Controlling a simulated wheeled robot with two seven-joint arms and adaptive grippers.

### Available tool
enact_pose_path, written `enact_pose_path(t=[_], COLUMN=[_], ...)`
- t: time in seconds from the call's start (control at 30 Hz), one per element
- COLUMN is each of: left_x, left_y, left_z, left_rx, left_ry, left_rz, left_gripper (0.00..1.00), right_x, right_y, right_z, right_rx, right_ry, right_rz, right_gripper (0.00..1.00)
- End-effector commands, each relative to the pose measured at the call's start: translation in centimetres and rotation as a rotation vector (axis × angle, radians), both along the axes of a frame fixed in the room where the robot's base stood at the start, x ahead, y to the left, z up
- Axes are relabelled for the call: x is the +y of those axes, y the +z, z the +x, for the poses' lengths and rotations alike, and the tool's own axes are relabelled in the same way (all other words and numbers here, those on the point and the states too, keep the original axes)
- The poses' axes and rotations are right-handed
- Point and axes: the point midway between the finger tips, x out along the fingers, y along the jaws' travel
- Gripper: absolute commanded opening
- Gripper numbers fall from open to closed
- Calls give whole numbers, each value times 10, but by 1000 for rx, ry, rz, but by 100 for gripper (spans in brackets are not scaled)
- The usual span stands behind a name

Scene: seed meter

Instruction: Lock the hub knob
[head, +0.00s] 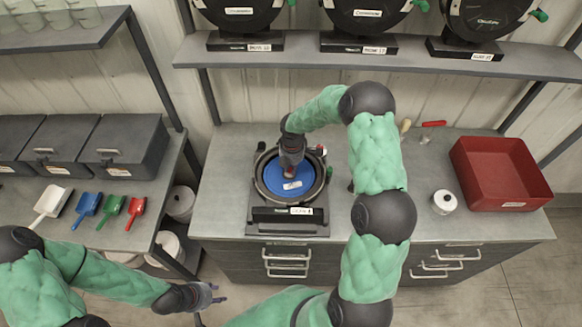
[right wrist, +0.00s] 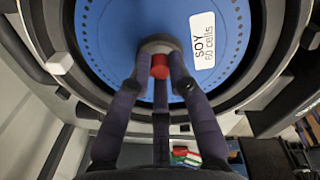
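The seed meter (head: 288,222) stands on the bench with a blue seed plate (head: 309,178) inside its dark round housing. The plate also shows in the right wrist view (right wrist: 110,35), with a white label reading "SOY 60 cells". The grey hub knob (right wrist: 157,45) with a red part (right wrist: 160,68) is at the plate's centre. My right gripper (head: 289,172) reaches down to the hub. In the right wrist view its fingers (right wrist: 160,77) close in around the knob and partly hide it. My left gripper (head: 207,297) is open and empty, low and away from the bench.
A red tray (head: 500,173) and a white-lidded jar (head: 444,201) are at the bench's right. A red-handled tool (head: 433,124) lies at the back. Black round meters (head: 362,15) stand on the shelf above. Coloured scoops (head: 86,207) lie on the left table.

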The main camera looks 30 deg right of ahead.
Motion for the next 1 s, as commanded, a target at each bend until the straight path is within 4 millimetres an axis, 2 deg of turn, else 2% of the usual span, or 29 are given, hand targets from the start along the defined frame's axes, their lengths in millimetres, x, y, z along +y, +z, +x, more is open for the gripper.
enact_pose_path(t=[0.47, 0.67, 1.0], left_x=[0, 0, 0], left_y=[-7, -20, -45], left_z=[0, 0, 0], left_rx=[0, 0, 0], left_ry=[0, 0, 0], left_rz=[0, 0, 0], left_gripper=[40, 40, 40], right_x=[0, 0, 1], right_y=[-2, -3, -3], right_z=[0, 0, 0], right_rx=[-1, -1, -1], right_ry=[-62, -192, -508], right_rz=[0, 0, 0], right_gripper=[0, 0, 0])
